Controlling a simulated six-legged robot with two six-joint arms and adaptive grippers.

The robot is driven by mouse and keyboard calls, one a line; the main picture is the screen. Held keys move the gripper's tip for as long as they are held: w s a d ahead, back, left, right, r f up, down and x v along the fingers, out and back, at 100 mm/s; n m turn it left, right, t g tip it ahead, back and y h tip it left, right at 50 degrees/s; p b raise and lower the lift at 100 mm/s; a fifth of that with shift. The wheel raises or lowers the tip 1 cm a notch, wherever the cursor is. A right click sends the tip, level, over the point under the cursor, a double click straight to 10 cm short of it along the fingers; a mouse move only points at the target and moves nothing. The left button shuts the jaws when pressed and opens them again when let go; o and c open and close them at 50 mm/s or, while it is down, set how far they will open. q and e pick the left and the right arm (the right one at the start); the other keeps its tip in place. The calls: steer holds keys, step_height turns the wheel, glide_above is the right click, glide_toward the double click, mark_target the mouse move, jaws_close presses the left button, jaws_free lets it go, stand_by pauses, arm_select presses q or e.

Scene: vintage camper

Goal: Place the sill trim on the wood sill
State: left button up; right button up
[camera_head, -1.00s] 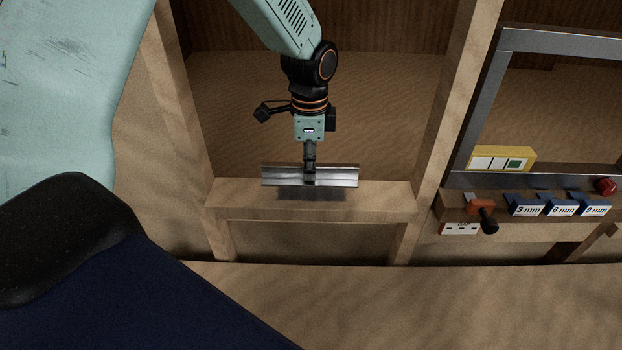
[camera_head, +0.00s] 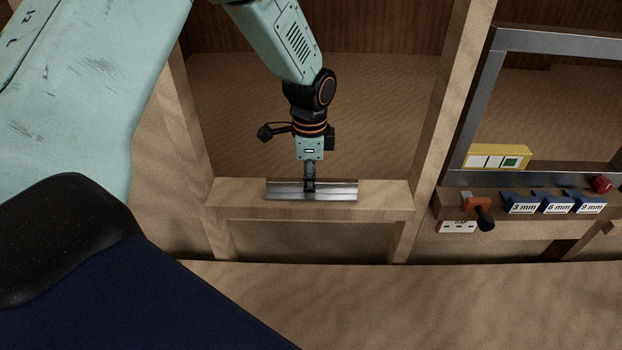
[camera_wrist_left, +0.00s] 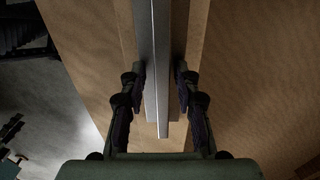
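The sill trim (camera_head: 335,190) is a long silver metal strip. In the camera_head view it lies lengthwise along the top of the wood sill (camera_head: 238,191), near its middle, and appears to touch it. My left gripper (camera_head: 310,186) points down at the trim's middle. The exact contact under the trim is hidden. My right gripper is not in view.
Wooden posts (camera_head: 440,110) stand at both ends of the sill. To the right are a metal frame (camera_head: 480,95), a yellow block (camera_head: 499,157), an orange clamp-like tool (camera_head: 478,206), blue labelled blocks (camera_head: 556,204) and a red knob (camera_head: 601,184). The wood surface in front (camera_head: 420,305) is clear.

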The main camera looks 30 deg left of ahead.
arm_select(q)
steer(key=shift+a, duration=0.25)
steer(key=shift+w+d, duration=0.15)
steer(key=shift+w, duration=0.05)
steer(key=shift+w+d+r, duration=0.1)
steer(key=shift+d+r, duration=0.05)
steer(key=shift+r, duration=0.15)
steer(key=r, duration=1.1)
steer(key=shift+s+r+b, duration=0.2)
steer(key=shift+r+b, duration=0.1)
steer(key=shift+a, duration=0.25)
